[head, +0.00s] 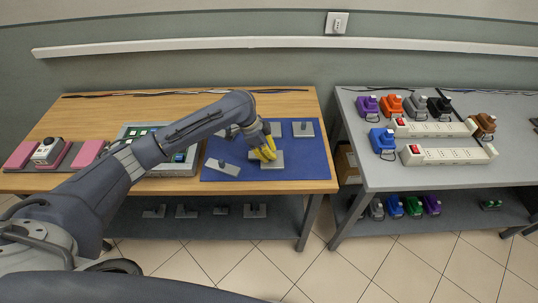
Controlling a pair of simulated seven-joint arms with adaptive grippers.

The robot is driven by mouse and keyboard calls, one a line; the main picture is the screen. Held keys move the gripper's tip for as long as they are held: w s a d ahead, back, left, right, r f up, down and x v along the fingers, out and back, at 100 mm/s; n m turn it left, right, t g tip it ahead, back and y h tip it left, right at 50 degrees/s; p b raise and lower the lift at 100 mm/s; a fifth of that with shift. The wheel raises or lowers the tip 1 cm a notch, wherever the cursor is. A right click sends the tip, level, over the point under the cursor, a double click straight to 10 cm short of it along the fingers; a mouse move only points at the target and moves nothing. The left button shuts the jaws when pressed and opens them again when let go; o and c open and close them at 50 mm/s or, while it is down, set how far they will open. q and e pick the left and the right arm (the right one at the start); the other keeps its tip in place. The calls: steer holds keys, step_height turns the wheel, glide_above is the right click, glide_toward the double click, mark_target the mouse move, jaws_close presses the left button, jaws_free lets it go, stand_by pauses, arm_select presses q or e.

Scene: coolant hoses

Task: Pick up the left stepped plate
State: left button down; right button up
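A blue mat (311,163) on the wooden table carries several grey stepped plates. One plate (222,168) lies tilted at the mat's front left. Another plate (277,161) lies near the middle, partly covered by my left gripper. A third plate (303,129) lies at the back right, and a further plate (275,129) shows partly behind my gripper. My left gripper (266,154) points down with its yellow fingers over the middle plate. I cannot tell whether the fingers touch that plate or how far apart they are. My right gripper is not in view.
A grey tray with green parts (137,131) stands left of the mat, partly behind my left arm. Pink blocks and a white device (48,151) lie farther left. Power strips (448,153) and coloured plugs stand on the grey table at right. A gap separates the tables.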

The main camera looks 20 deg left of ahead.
arm_select(q)
step_height(320, 180, up, 20)
stand_by(0.6)
steer(key=shift+f, duration=0.1)
